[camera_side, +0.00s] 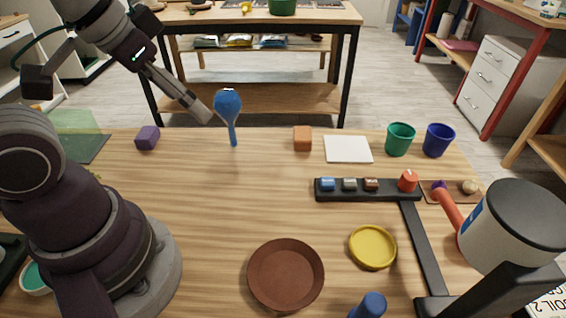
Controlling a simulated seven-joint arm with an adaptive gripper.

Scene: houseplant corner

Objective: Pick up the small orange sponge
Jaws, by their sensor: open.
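The small orange sponge (302,139) is a little block lying near the far edge of the wooden table, left of a white square. My gripper (203,112) is at the upper left, above the far edge, up and to the left of the sponge and apart from it. It is open and slants down to the right; its fingers are seen edge-on, so the gap between them does not show clearly. A blue spoon-shaped thing (228,104) shows just right of the fingertips, handle downward; I cannot tell whether they touch.
A purple block (147,138) lies left of the sponge. Right of it are the white square (348,149), a green cup (400,139) and a blue cup (438,140). A black rack (368,196), brown saucer (286,275) and yellow dish (372,247) are nearer. The table's middle is clear.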

